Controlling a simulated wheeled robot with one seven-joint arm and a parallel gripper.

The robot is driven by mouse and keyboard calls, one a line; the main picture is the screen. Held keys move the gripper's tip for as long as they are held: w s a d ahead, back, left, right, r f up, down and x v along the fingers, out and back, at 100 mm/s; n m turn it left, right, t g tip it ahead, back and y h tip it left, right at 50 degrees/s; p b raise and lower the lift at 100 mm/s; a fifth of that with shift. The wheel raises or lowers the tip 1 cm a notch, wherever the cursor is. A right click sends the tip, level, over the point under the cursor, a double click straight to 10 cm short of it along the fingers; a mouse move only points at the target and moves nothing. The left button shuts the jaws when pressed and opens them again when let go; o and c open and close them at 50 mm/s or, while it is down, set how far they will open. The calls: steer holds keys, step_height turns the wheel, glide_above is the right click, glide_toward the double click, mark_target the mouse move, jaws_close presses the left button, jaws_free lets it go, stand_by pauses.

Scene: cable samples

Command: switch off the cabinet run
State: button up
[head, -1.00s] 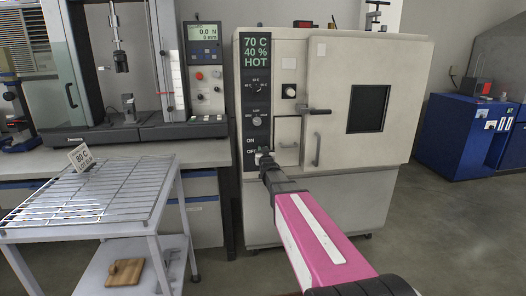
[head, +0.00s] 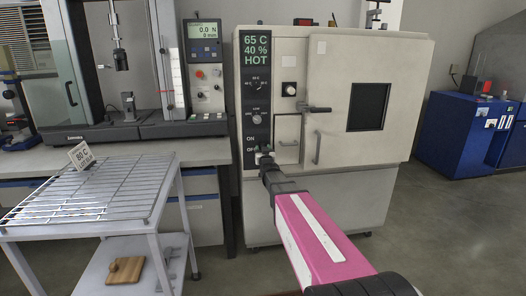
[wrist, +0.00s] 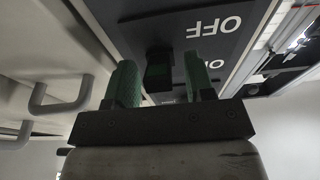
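The cream cabinet (head: 412,70) stands at centre, its door shut. Its dark control panel (head: 254,90) carries a display (head: 255,48) reading 65 C, 40 %, HOT. ON and OFF labels sit low on the panel, and the OFF label (wrist: 215,27) shows upside down in the wrist view. My gripper (head: 266,160) is at the panel's bottom, beside the OFF label. In the wrist view my gripper (wrist: 162,82) is open, its green-padded fingers on either side of a black switch (wrist: 159,72), with gaps visible. Whether a fingertip touches it I cannot tell.
A wire-rack cart (head: 160,200) with an 80 C card (head: 81,156) stands at left, a wooden board (head: 125,270) below. A testing machine (head: 140,129) is on the bench behind. A door handle (wrist: 62,95) is near my gripper. Floor at right is clear.

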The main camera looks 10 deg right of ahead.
steer(key=shift+s, duration=0.1)
steer(key=v, duration=1)
steer(key=shift+s, duration=0.3)
steer(key=shift+f, duration=0.1)
